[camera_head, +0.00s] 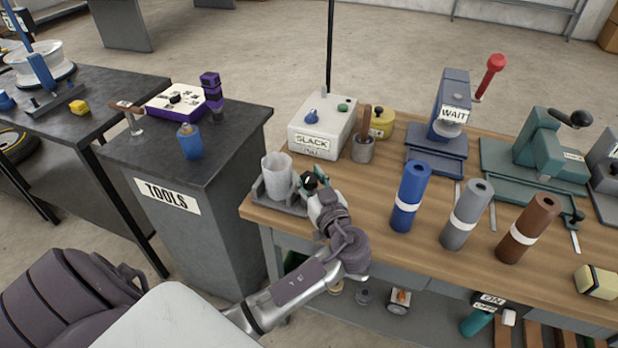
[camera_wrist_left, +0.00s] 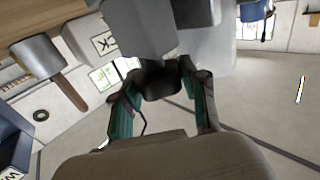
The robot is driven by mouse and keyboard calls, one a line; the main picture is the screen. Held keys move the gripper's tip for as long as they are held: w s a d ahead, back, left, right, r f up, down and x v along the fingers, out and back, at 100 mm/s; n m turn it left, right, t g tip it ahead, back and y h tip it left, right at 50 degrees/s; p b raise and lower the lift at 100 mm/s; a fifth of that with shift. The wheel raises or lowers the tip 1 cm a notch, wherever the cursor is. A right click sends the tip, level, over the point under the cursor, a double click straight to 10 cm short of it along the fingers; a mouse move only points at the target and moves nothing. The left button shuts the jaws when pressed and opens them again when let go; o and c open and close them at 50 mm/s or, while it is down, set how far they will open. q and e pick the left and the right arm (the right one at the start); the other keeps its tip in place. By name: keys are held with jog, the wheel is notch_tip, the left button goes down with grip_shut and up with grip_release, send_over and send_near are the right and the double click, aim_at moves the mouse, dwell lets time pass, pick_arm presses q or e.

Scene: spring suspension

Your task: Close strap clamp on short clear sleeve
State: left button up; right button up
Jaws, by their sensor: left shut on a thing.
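The short clear sleeve (camera_head: 277,172) stands upright, whitish and translucent, in a grey cradle (camera_head: 262,195) at the left front corner of the wooden bench. My left gripper (camera_head: 314,181) is just right of the sleeve, low over the bench. In the left wrist view its teal-padded fingers (camera_wrist_left: 162,88) are shut on a small dark part (camera_wrist_left: 160,84), which sits against a pale grey body. This dark part is probably the strap clamp's lever, but the strap itself cannot be made out. My right gripper is not in view.
A white SLACK box (camera_head: 322,128) and a grey cup (camera_head: 362,151) with a wooden handle stand behind the gripper. Blue (camera_head: 411,190), grey (camera_head: 467,212) and brown (camera_head: 528,225) rolls stand to the right. Bare wood lies between gripper and blue roll. A TOOLS cabinet (camera_head: 215,215) is left.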

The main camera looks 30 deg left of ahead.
pick_arm(q)
jog(key=m+t+h+b, duration=0.2)
jog(key=m+t+h, duration=0.1)
jog(key=t, duration=0.1)
jog(key=shift+f, duration=0.15)
jog(key=m+t+h+b, duration=0.1)
jog(key=m+t+h, duration=0.1)
jog(key=m+h, duration=0.1)
jog(key=shift+h, duration=0.4)
jog(key=m+h, duration=0.1)
jog(key=t+h, duration=0.1)
jog(key=shift+r+m+h, duration=0.2)
jog(key=shift+m+h, duration=0.1)
jog(key=shift+m, duration=0.1)
jog(key=shift+m+t+h+p, duration=0.65)
jog(key=shift+m+h, duration=0.75)
jog(key=shift+h, duration=0.8)
jog(key=o, duration=1.2)
jog(key=shift+c, duration=0.2)
